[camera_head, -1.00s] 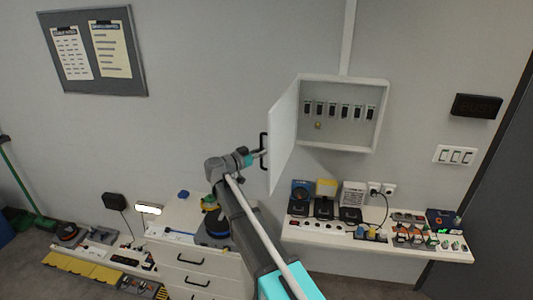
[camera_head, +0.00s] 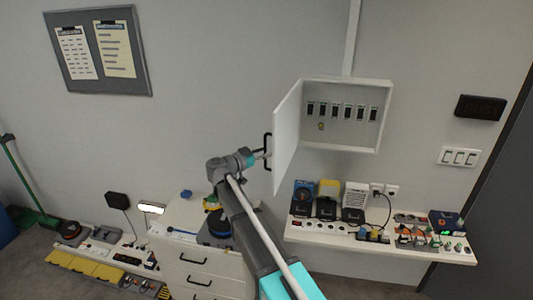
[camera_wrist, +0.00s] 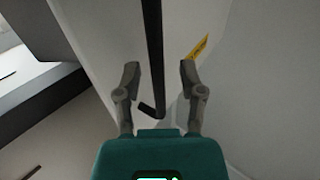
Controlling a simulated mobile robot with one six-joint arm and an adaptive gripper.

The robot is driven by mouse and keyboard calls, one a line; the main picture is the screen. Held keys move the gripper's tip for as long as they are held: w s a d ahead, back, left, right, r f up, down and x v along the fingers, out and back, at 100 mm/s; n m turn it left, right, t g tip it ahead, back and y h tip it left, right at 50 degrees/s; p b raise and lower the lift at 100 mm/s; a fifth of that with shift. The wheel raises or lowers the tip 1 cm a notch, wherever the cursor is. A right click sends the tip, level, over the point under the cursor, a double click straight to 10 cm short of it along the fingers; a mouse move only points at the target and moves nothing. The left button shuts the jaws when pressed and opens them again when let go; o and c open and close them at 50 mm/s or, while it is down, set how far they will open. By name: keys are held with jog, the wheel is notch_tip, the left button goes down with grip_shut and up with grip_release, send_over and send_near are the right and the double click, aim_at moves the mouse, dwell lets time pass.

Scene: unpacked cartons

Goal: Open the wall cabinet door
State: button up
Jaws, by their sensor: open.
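The white wall cabinet (camera_head: 387,120) hangs on the wall, with a row of dark switches and a small yellow round thing inside. Its white door (camera_head: 287,135) is hinged on the left and stands wide open, swung out from the wall. A black bar handle (camera_head: 268,150) is on the door's outer face; it also shows in the wrist view (camera_wrist: 153,55). My gripper (camera_head: 262,153) is at the handle. In the wrist view my gripper (camera_wrist: 158,72) has its two fingers apart, on either side of the handle, with gaps to it. The fingertips are partly hidden in the head view.
A shelf (camera_head: 300,232) with chargers, plugs and cables juts out below the cabinet. A white drawer unit (camera_head: 180,260) with items on top stands below my arm. A grey notice board (camera_head: 145,60) hangs at upper left. Bare wall lies left of the door.

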jog(key=v, duration=1.1)
jog(key=shift+s+a, duration=0.2)
